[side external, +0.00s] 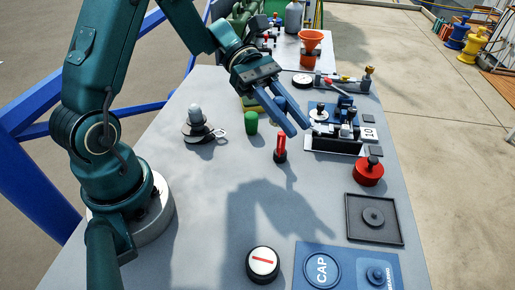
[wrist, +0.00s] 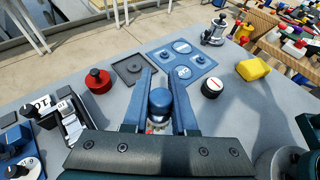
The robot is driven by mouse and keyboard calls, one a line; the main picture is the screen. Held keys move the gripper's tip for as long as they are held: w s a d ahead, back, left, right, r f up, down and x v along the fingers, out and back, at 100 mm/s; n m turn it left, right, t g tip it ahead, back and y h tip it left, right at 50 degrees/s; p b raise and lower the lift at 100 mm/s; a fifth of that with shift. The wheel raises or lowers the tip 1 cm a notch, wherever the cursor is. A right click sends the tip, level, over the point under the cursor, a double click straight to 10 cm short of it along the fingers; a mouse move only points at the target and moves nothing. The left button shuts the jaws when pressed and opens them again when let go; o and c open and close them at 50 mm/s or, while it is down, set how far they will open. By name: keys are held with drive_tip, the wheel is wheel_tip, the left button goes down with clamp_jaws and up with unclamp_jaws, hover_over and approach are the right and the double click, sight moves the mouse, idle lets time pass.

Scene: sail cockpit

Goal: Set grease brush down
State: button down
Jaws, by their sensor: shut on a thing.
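My gripper (side external: 298,127) is over the middle of the table, and its two long blue fingers also show in the wrist view (wrist: 164,78). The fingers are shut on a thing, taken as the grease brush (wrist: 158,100). In the wrist view only a rounded blue piece shows between them, with a little red and white near the palm. In the side view, a slim red piece with a black lower end (side external: 281,149) shows upright just below the fingers. I cannot tell whether it is part of the held thing or stands on the table.
A red round knobbed piece (side external: 368,172), a dark square tray (side external: 350,236) and a blue CAP board (side external: 343,265) line the right side. A white-topped button (side external: 263,263) is at the front. A green cup (side external: 251,122) stands near the gripper. The table's front middle is clear.

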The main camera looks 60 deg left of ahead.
hover_over(318, 235)
drive_tip(key=shift+m+g, duration=0.4)
wheel_tip(318, 235, down, 8)
drive_tip(key=shift+r, duration=0.1)
drive_tip(key=shift+f, duration=1.95)
drive_tip(key=shift+f, duration=0.65)
drive_tip(key=c, duration=0.7)
unclamp_jaws()
drive_tip(key=shift+r, duration=0.1)
